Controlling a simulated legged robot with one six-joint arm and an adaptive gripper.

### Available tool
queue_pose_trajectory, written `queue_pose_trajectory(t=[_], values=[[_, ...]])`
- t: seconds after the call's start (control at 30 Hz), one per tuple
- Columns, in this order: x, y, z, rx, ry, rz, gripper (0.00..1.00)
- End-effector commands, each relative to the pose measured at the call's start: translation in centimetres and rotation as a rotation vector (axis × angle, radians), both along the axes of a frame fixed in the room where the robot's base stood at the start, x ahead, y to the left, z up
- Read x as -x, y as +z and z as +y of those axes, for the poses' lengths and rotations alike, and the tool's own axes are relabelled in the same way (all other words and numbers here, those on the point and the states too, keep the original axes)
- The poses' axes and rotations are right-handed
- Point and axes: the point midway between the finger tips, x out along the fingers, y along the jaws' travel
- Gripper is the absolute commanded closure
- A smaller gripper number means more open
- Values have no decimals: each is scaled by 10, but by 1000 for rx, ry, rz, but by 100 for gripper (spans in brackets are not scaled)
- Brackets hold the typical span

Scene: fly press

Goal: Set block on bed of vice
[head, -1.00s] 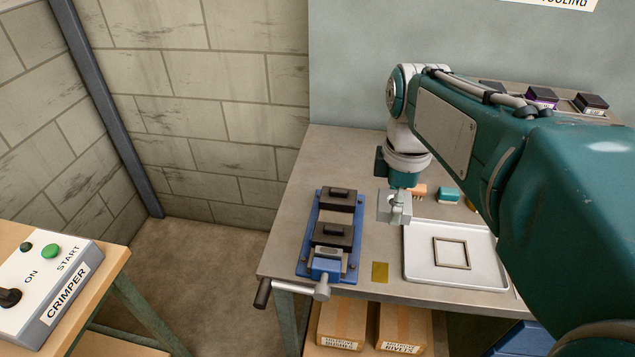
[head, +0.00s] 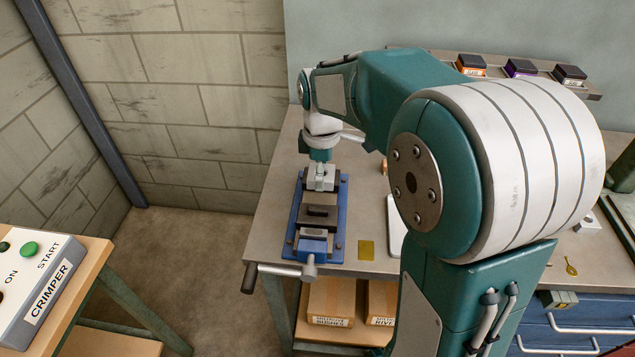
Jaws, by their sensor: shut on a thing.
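The vice (head: 294,222) lies on the left part of the bench, with a blue base, dark jaws and a silver-grey screw handle at its near end. My gripper (head: 321,168) points down at the far end of the vice and is shut on a light grey metal block (head: 322,184). I cannot tell whether the block touches the vice. The near dark jaw (head: 317,217) is in plain view.
A small brass plate (head: 367,250) lies on the bench (head: 273,200) right of the vice. My arm hides most of the white tray (head: 396,222). Small labelled boxes (head: 520,68) stand on a shelf at the back. A crimper panel (head: 40,280) stands at left, across a floor gap.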

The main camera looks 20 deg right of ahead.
Motion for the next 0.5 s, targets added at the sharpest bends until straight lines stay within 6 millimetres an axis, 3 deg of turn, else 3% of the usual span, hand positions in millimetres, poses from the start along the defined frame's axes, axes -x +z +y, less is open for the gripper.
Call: queue_pose_trajectory(t=[0.3,0.5], values=[[-9,-38,4,2,0,-1,82],[-9,-41,4,2,-1,-5,82]])
